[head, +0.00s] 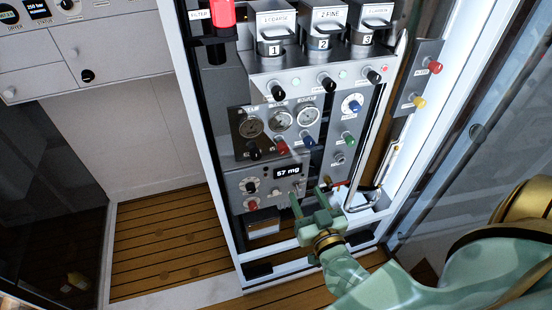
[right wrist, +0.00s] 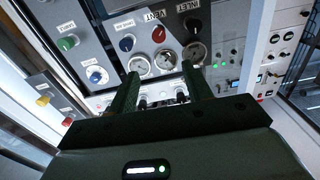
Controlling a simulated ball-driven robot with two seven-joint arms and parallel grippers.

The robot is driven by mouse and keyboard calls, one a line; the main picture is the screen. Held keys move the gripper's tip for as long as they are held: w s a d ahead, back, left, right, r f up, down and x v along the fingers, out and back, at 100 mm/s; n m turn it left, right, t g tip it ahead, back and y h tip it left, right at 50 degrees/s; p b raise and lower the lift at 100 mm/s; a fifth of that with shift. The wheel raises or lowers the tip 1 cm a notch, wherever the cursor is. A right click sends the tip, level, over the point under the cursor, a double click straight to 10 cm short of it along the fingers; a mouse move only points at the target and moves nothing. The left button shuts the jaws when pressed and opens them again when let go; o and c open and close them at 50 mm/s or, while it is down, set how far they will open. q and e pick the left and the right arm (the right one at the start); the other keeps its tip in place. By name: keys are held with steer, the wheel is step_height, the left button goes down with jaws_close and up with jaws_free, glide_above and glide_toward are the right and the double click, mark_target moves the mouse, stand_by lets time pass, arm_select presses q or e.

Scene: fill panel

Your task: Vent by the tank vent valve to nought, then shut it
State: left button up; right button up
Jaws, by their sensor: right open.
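My right gripper (head: 314,203) is open and empty in front of the lower part of the panel, below and right of the display. In the right wrist view its two fingers (right wrist: 160,82) point at the panel and stand apart. A red knob (head: 283,147) sits below three round gauges (head: 281,120), between a black knob (head: 254,152) and a blue knob (head: 309,140). In the right wrist view, inverted, this red knob (right wrist: 158,34) is beside a label reading VENT. The gripper is not touching it. The needle readings are too small to tell.
A display (head: 287,171) reads 57 mg. Three numbered canisters (head: 325,30) stand above. A green knob (head: 348,139), another blue knob (head: 352,105) and a side plate with red and yellow knobs (head: 417,85) are to the right. A pale frame post (head: 207,150) bounds the left.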

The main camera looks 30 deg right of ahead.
mark_target(284, 150)
arm_select(q)
step_height(284, 150, down, 2)
steer(key=shift+s+d+f+b, duration=0.1)
steer(key=shift+f+b, duration=0.05)
steer(key=shift+b, duration=1)
arm_select(e)
steer(key=x, duration=1.6)
steer(key=shift+w+f, duration=0.1)
steer(key=shift+w, duration=0.2)
steer(key=c, duration=1)
